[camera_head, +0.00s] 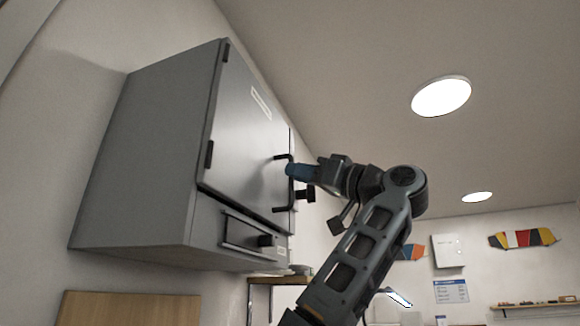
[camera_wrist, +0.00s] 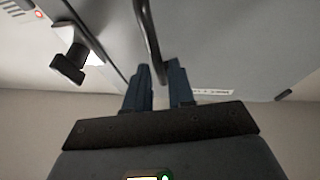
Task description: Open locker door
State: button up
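The grey locker (camera_head: 135,165) is fixed high on the wall, and its door (camera_head: 240,125) looks closed. A black bar handle (camera_head: 284,209) stands out from the door's right side. My gripper (camera_head: 290,170) is at the upper part of this handle, its blue fingers reaching it from the right. In the wrist view, the handle (camera_wrist: 150,40) runs down toward the space between the two fingers of my gripper (camera_wrist: 160,72). The fingers are apart, with a narrow gap around the bar. Whether either finger touches it is hard to tell.
A black knob (camera_head: 305,194) sits just right of the handle; it also shows in the wrist view (camera_wrist: 70,64). A drawer-like panel (camera_head: 250,236) is under the door. A wooden board (camera_head: 130,308) is below the locker. Open room lies to the right.

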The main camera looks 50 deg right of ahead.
aim_at(269, 143)
jog(key=shift+p+x, duration=0.35)
jog(key=shift+x, duration=1.1)
jog(key=shift+f, duration=0.1)
jog(key=shift+c, duration=0.2)
grip_shut()
